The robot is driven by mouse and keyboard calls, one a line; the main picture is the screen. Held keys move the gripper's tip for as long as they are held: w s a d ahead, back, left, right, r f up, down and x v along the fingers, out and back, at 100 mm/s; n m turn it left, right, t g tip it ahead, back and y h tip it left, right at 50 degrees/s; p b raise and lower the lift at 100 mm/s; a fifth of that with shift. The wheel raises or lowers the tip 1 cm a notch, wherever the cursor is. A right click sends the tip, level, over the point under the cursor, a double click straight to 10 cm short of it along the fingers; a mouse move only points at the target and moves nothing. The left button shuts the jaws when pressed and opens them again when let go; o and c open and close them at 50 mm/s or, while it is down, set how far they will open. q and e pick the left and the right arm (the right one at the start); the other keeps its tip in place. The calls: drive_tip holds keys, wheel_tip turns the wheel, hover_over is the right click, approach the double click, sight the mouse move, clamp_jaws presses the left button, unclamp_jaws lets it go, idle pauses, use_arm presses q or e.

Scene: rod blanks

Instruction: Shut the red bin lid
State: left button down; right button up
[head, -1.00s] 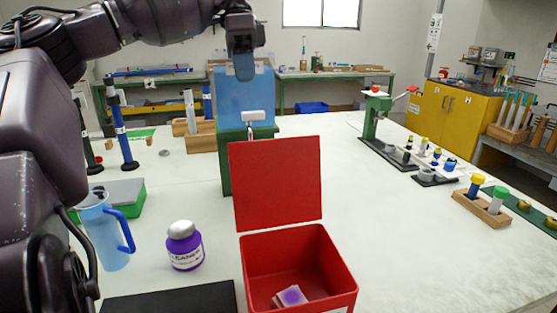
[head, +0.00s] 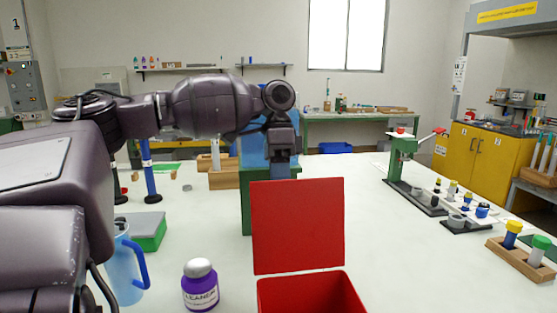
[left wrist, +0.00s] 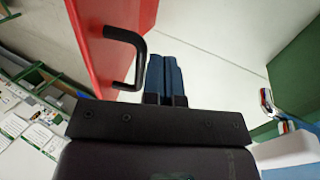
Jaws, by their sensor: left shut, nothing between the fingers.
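The red bin (head: 310,290) stands at the near edge of the head view, its lower part cut off. Its red lid (head: 298,225) stands open, upright at the bin's far side. My left gripper (head: 283,170) points down just behind the lid's top edge, its tips partly hidden. In the left wrist view, the shut, empty blue fingers (left wrist: 165,75) are beside the lid (left wrist: 100,45) and its black handle (left wrist: 128,55). A small gap shows between the fingers and the handle. My right gripper is in neither view.
A purple bottle (head: 200,287) and a blue jug (head: 122,265) stand left of the bin. A green block (head: 246,205) stands behind the lid. A green press (head: 403,160) and a wooden rack (head: 520,258) are on the right. The table right of the bin is clear.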

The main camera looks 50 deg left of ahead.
use_arm(q)
drive_tip(key=shift+d+f, duration=0.15)
drive_tip(key=shift+f, duration=0.15)
drive_tip(key=shift+s+r, duration=0.1)
